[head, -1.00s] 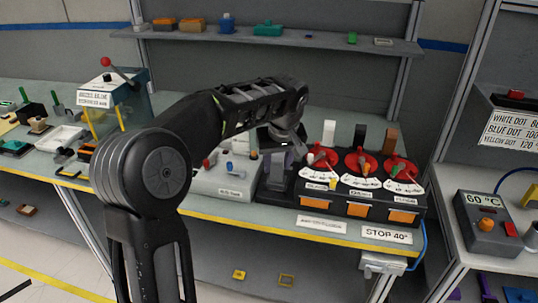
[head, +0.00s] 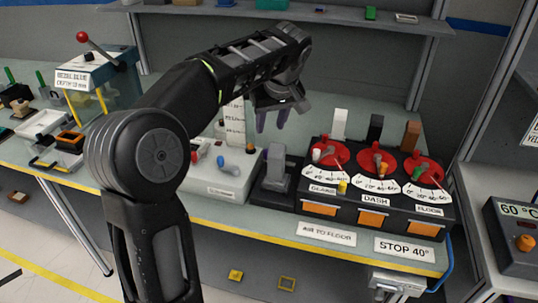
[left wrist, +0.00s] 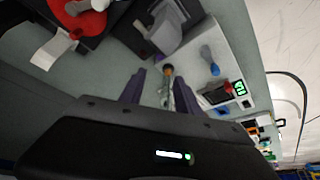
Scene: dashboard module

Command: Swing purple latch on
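A grey lever block on a dark base (head: 276,170) stands at the left end of the dial panel. My right gripper is out of view.
A black panel with red dials (head: 376,162) and upright paddles stands to the right. A pale box with small levers (head: 222,168) is to the left. A shelf (head: 300,14) runs above. The yellow-edged bench front holds "STOP 40°" (head: 404,249).

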